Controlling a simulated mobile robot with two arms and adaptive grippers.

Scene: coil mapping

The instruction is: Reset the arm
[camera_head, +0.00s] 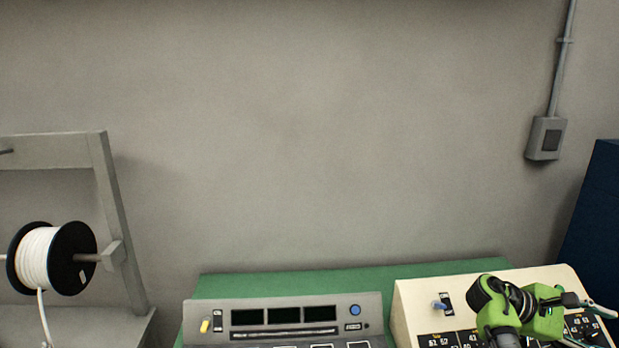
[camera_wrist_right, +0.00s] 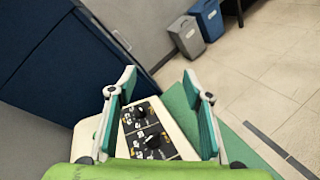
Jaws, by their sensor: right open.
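My right arm shows green and black at the lower right of the head view, in front of a cream control box (camera_head: 415,297). My right gripper (camera_head: 592,306) is at the right end of that arm, over the box. In the right wrist view, the gripper (camera_wrist_right: 158,92) has its two teal-faced fingers spread wide and nothing between them. Below and between the fingers lies the cream box's black panel (camera_wrist_right: 147,130) with knobs and labels. I cannot tell the gap between fingers and panel. My left gripper is not in view.
A grey console (camera_head: 280,312) with dark displays stands on the green tabletop (camera_head: 350,280), left of the cream box. A white wire spool (camera_head: 38,258) hangs on a grey rack at the left. A dark blue cabinet (camera_head: 597,215) stands at the right. Bins (camera_wrist_right: 187,36) stand beyond.

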